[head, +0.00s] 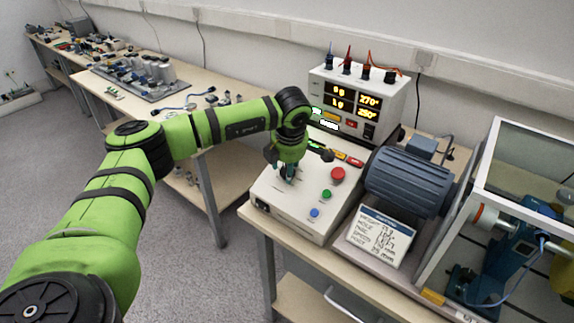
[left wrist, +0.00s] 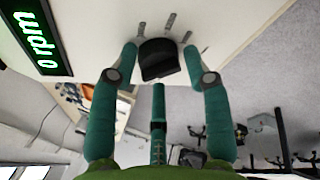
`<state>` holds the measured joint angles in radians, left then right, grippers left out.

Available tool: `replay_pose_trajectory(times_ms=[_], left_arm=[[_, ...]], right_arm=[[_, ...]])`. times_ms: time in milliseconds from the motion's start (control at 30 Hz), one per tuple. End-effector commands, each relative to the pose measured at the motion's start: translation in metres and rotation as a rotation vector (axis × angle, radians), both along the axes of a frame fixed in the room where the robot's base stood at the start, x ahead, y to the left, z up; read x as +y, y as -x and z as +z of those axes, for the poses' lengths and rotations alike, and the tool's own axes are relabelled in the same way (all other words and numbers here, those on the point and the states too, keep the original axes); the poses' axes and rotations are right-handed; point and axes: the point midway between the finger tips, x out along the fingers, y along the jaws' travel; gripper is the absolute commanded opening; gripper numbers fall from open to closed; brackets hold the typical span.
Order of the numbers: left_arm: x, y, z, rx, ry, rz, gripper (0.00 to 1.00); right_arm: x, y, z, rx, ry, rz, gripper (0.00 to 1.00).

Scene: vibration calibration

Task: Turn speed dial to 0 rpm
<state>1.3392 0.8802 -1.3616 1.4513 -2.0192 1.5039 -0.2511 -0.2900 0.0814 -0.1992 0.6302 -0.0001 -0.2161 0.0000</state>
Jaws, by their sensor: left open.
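The black speed dial (left wrist: 161,60) sits on the white panel of the control box, with short grey marks around it. The green rpm display (left wrist: 38,32) beside it appears to read "0 rpm", seen rotated. My left gripper (left wrist: 160,50) is open, with teal fingers on both sides of the dial and a third finger below it in the picture. I cannot tell whether any finger touches the dial. In the head view my left gripper (head: 288,174) points down at the control box (head: 290,218) and hides the dial. My right gripper is out of view.
Red (head: 337,174), green (head: 326,194) and blue (head: 314,212) buttons sit right of the gripper. A clear-walled enclosure (head: 530,150) stands at far right.

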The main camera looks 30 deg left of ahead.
Motion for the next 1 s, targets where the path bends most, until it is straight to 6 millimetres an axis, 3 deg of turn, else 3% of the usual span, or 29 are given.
replay_pose_trajectory(times_ms=[67,200,667,1000], left_arm=[[0.0,0.0,0.0,0.0,0.0,-0.001,0.48],[0.0,0.0,0.0,0.001,0.001,0.0,0.07],[0.001,0.001,-0.001,0.006,0.024,0.055,0.07],[0.003,0.0,-0.002,0.017,0.132,0.283,0.07]], right_arm=[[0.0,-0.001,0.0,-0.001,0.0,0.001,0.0],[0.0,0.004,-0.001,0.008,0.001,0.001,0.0],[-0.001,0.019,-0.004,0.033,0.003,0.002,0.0],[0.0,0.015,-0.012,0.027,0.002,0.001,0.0]])
